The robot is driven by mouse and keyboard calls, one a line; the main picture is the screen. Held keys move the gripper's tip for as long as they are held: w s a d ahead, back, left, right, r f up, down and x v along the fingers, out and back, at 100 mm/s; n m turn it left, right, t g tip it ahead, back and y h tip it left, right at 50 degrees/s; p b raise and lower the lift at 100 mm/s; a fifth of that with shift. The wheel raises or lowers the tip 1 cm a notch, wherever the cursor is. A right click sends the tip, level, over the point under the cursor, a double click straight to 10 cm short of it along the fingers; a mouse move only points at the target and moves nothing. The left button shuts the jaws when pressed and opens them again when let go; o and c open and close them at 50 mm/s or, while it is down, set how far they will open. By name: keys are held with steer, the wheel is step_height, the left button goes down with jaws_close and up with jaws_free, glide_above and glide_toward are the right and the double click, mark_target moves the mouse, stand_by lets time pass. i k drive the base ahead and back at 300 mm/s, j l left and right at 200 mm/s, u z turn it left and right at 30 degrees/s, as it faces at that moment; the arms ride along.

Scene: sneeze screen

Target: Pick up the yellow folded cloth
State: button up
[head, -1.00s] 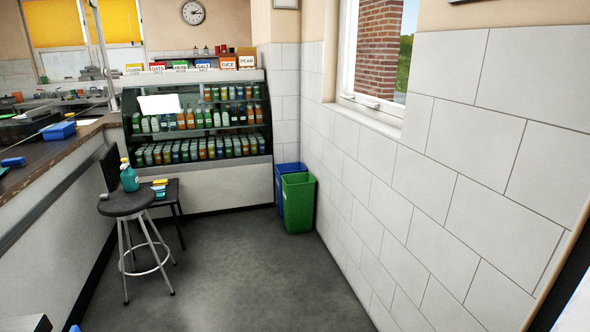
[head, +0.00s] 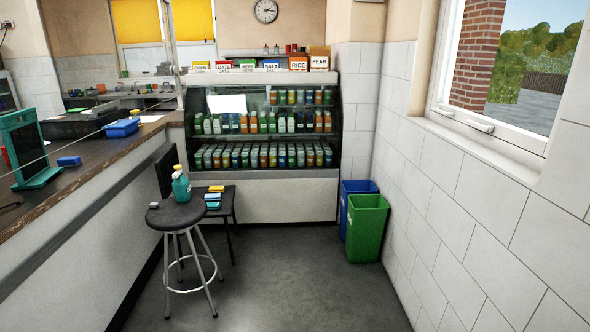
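A small yellow item (head: 216,188), which looks like the folded cloth, lies on a low dark table (head: 229,193) behind a round stool. Small blue and pale items (head: 212,197) lie just in front of it on the same table. They are too small to tell exactly what they are. A teal spray bottle with a yellow top (head: 180,185) stands on the stool, to the left of the yellow item. My gripper is not in view.
The dark round stool (head: 174,215) stands in front of the low table. The counter (head: 95,180) runs along the left. A stocked display case (head: 265,183) is behind. Green (head: 367,228) and blue (head: 350,187) bins stand by the right wall. The middle floor is clear.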

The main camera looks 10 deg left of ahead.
mark_target(213, 189)
steer(key=i+u, duration=0.2)
steer(key=i, duration=0.4)
steer(key=i+u, duration=0.2)
steer(key=i, duration=0.45)
steer(key=i+l+u, duration=0.2)
steer(key=i, duration=0.4)
steer(key=i+j, duration=0.3)
steer(key=i+j+u, duration=0.15)
steer(key=i, duration=0.35)
steer(key=i+j, duration=0.35)
steer(key=i+j+u, duration=0.1)
steer(key=i+j, duration=0.15)
steer(key=i, duration=0.25)
